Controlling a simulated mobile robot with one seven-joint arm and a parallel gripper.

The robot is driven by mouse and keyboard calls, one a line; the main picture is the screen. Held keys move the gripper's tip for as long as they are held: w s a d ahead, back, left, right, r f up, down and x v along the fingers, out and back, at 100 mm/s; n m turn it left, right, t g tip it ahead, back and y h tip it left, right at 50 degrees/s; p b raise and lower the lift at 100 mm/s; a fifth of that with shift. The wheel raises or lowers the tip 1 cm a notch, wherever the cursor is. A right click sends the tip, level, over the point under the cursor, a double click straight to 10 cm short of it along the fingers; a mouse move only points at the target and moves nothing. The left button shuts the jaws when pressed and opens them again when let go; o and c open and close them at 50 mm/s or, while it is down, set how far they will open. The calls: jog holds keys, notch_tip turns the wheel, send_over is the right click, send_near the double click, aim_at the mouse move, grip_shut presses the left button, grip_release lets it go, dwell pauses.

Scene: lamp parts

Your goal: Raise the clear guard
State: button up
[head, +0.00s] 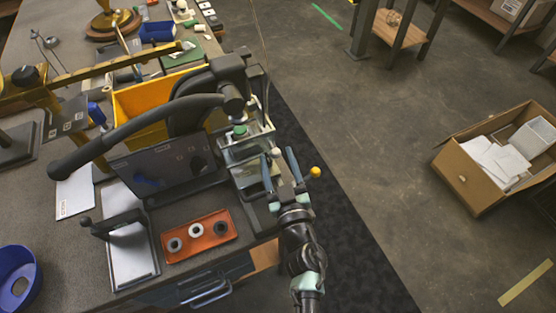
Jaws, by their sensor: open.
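The clear guard (246,151) is a see-through, pale-edged box at the front of a dark bench machine (218,78), right of centre on the bench. A green-and-white part shows at its top. Whether it is fully lowered is hard to tell. My gripper (277,154) is open, with its two dark blue-grey fingers pointing away from me at the guard's right side. A small pale knob shows between the fingertips; I cannot tell whether it belongs to the guard or whether a finger touches it.
A long black lever (135,123) crosses the machine's left side. An orange tray (199,237) with several rings lies in front. A yellow bin (150,100) stands behind a grey panel. A yellow ball (315,172) is just right of my gripper. Open floor and a cardboard box (468,178) lie right.

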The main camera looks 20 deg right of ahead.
grip_shut()
dwell(1.4)
